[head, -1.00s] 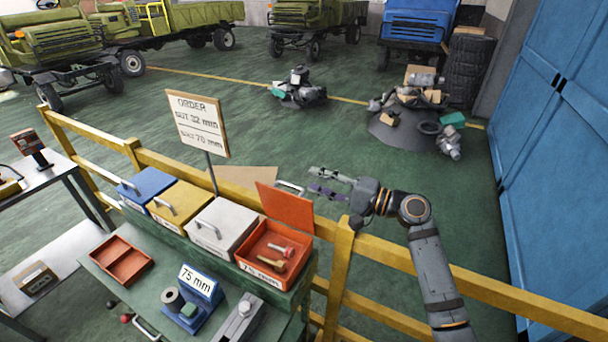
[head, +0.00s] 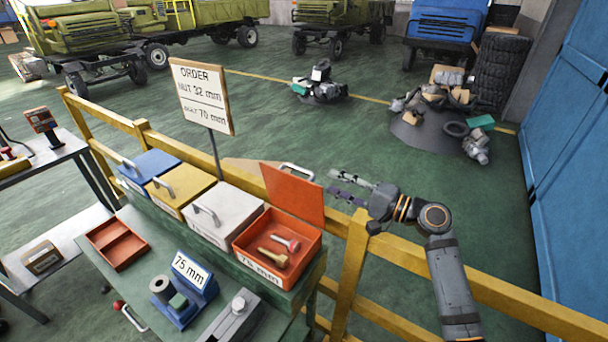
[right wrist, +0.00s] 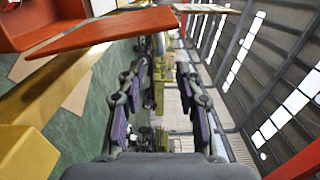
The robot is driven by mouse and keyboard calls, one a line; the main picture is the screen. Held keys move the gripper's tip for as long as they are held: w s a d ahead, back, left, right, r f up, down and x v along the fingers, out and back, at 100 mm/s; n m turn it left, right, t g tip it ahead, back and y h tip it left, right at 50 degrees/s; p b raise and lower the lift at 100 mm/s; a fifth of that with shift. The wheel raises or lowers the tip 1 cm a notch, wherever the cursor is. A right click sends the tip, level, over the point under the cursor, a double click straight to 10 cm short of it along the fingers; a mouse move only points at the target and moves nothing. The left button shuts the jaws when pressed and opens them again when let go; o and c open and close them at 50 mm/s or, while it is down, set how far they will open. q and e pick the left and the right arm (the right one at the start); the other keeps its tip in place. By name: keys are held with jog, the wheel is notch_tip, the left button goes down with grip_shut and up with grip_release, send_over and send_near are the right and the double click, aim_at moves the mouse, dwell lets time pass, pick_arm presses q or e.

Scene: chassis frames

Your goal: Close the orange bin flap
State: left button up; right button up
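The orange bin (head: 270,258) stands at the right end of the bin row. Its orange flap (head: 292,194) is raised up at the back, open, with a handle (head: 297,171) at its top edge. A red-headed bolt and a yellow-brown bolt lie inside. My right gripper (head: 346,184) is just right of the raised flap, its fingers pointing left, apart from each other and empty. In the right wrist view the flap (right wrist: 105,32) crosses the upper left, and the fingers (right wrist: 160,108) are spread with nothing between them. My left gripper is not in view.
Blue (head: 148,172), yellow (head: 180,189) and white (head: 226,213) bins with closed lids stand left of the orange one. An order sign (head: 202,97) rises behind them. A yellow railing (head: 408,256) runs behind the bins, under my right arm.

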aim_at(306, 171)
jog(key=p+x, duration=0.4)
jog(key=x, duration=0.5)
jog(key=shift+a+r, duration=0.2)
jog(key=shift+w+a+f, duration=0.1)
jog(key=shift+w+a, duration=0.2)
jog(key=shift+a, duration=0.05)
jog(key=shift+c, duration=0.3)
grip_shut()
